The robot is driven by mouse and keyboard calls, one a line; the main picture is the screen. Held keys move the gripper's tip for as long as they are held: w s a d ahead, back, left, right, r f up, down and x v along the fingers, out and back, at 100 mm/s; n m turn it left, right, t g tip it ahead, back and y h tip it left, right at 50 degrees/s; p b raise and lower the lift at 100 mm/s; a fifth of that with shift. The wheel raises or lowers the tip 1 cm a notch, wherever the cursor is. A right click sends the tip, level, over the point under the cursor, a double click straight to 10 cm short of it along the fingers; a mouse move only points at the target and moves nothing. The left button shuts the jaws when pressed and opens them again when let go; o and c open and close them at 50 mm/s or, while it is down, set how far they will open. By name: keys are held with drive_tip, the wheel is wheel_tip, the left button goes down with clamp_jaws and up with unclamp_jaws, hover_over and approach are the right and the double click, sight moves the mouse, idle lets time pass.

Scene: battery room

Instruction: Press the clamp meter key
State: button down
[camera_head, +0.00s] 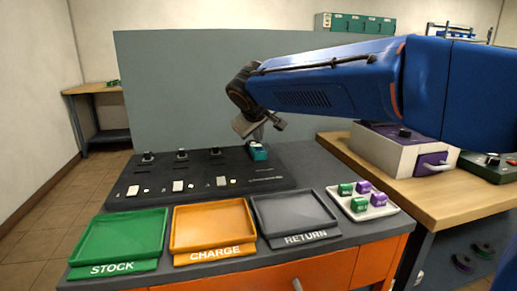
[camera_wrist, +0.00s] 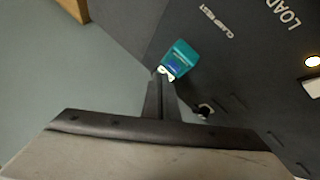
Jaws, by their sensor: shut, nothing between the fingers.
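The clamp meter looks to be the small teal device (camera_head: 258,153) at the back right of the black test board. It also shows in the wrist view as a teal block (camera_wrist: 181,56) with a blue screen, near printed lettering that seems to read "CLAMP TEST". My gripper (camera_head: 259,137) is shut and empty, pointing down right at the device. In the wrist view its fingertips (camera_wrist: 162,84) are at the device's near end, beside a small pale patch. I cannot tell whether that patch is the key, or whether the fingertips touch it.
The black board (camera_head: 150,199) carries several posts and white blocks. In front lie a green STOCK tray (camera_head: 80,257), an orange CHARGE tray (camera_head: 180,257) and a grey RETURN tray (camera_head: 272,236). A white tray (camera_head: 372,212) holds green and purple blocks. A grey panel (camera_head: 170,90) stands behind.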

sight(258, 151)
drive_tip(key=shift+r, duration=0.15)
wheel_tip(258, 151, up, 5)
drive_tip(key=shift+f, duration=0.1)
idle(0.4)
idle(0.5)
